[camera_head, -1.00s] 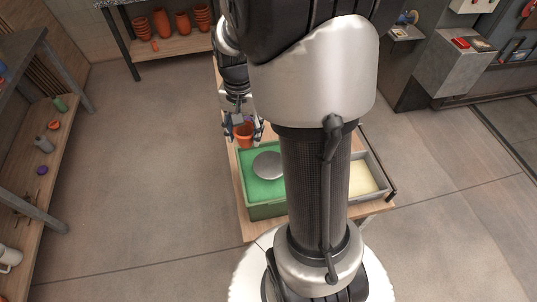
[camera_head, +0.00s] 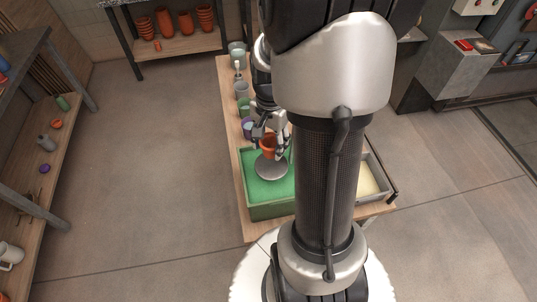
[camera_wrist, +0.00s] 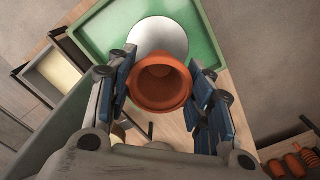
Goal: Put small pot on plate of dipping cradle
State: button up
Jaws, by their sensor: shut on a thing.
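The small pot (camera_head: 268,149) is orange-brown terracotta. My gripper (camera_head: 269,142) is shut on it, with one finger on each side. In the wrist view the pot (camera_wrist: 161,86) sits mouth toward the camera between the blue finger pads of my gripper (camera_wrist: 163,88). The plate (camera_head: 270,168) is a round grey disc in the green tray of the dipping cradle (camera_head: 272,211). The plate also shows in the wrist view (camera_wrist: 158,33), partly hidden by the pot. The pot is over or near the plate's far edge; I cannot tell whether they touch.
A cream-filled tray (camera_head: 368,181) lies to the right, partly behind my arm. Terracotta pots (camera_head: 164,22) stand on a back shelf.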

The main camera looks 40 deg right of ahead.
aim_at(270, 155)
jog(key=shift+f+b, duration=0.5)
jog(key=shift+f, duration=2.35)
jog(key=shift+f, duration=0.15)
jog(key=o, duration=1.1)
notch_tip(270, 155, up, 12)
jog(key=p, duration=0.2)
jog(key=s+a+r+n+t, duration=0.1)
jog(key=a+r+n+t, duration=0.1)
jog(key=a+r+n, duration=0.55)
jog(key=s+a+r+n+t, duration=0.1)
jog(key=s+a+n, duration=0.1)
jog(key=a, duration=0.2)
jog(key=s+a+r+n, duration=0.2)
jog(key=s+a+n, duration=0.1)
jog(key=a, duration=0.1)
jog(key=s+a+r+n+t, duration=0.1)
jog(key=s+a+r+n, duration=0.1)
jog(key=s+a+n, duration=0.1)
jog(key=shift+s+a+t, duration=0.15)
jog(key=shift+a+t, duration=0.15)
jog(key=shift+a, duration=0.6)
jog(key=shift+f, duration=0.1)
